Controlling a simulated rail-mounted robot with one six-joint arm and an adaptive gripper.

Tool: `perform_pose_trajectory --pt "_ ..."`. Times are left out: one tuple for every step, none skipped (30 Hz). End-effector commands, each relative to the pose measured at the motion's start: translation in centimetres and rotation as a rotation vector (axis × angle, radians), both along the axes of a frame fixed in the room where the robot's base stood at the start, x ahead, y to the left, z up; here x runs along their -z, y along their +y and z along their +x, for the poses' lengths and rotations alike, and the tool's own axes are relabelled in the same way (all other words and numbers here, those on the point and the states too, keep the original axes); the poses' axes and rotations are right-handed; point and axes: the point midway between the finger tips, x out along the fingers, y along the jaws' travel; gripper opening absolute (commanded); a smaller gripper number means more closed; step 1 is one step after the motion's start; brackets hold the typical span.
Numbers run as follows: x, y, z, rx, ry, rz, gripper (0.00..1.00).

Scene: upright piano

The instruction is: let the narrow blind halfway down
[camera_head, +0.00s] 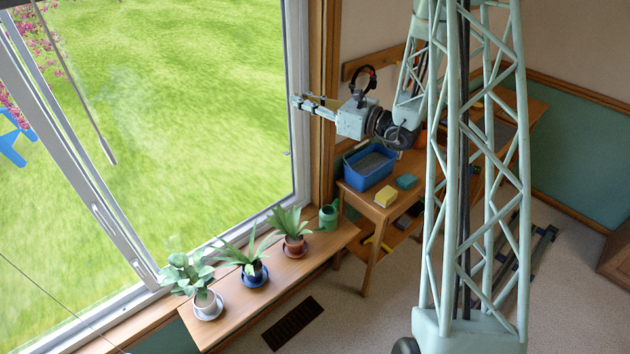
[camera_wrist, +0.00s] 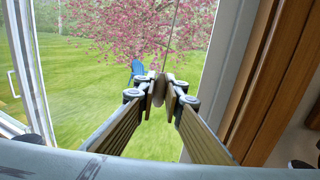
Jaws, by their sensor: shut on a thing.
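My gripper (camera_head: 298,101) is held out level in front of the right part of the window, close to the right frame. In the wrist view its two fingers (camera_wrist: 158,92) are closed on a small dark knob (camera_wrist: 158,90). A thin cord (camera_wrist: 173,30) rises from there to the top of the picture. The knob is largely covered by the fingertips. No blind slats or fabric show in either view, so I cannot tell how low the narrow blind hangs.
A slim wand (camera_head: 90,115) hangs at the left pane. Potted plants (camera_head: 252,262) and a green watering can (camera_head: 328,217) stand on the wooden sill (camera_head: 225,325). A table with a blue bin (camera_head: 369,168) stands right of the window. The wooden window frame (camera_wrist: 255,85) is close on the right.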

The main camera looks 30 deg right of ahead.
Motion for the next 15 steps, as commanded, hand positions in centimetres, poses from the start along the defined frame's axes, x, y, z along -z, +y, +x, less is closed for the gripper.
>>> perform_pose_trajectory --pt "0.12 0.02 -0.02 0.0 0.001 0.0 0.0" --pt "0.12 0.02 -0.02 0.0 0.001 0.0 0.0" --pt "0.13 0.02 -0.02 0.0 0.001 0.0 0.0" --pt "0.13 0.02 -0.02 0.0 0.001 0.0 0.0" --pt "0.12 0.02 -0.02 0.0 0.001 0.0 0.0" --pt "0.06 0.02 -0.02 0.0 0.001 0.0 0.0" --pt "-0.02 0.02 -0.02 0.0 0.001 0.0 0.0" --pt "-0.14 0.02 -0.02 0.0 0.001 -0.001 0.0" --pt "-0.34 0.02 -0.02 0.0 0.001 -0.001 0.0" --pt "-0.5 0.02 -0.02 0.0 0.001 -0.001 0.0" --pt "-0.53 0.02 -0.02 0.0 0.001 0.0 0.0" --pt "-0.45 0.02 -0.02 0.0 0.001 0.0 0.0" --pt "-0.44 0.01 -0.03 0.0 0.001 0.0 0.0" --pt "-0.43 -0.01 -0.02 0.0 0.001 0.0 0.0" --pt "-0.43 -0.07 0.0 0.0 0.001 0.0 0.0"
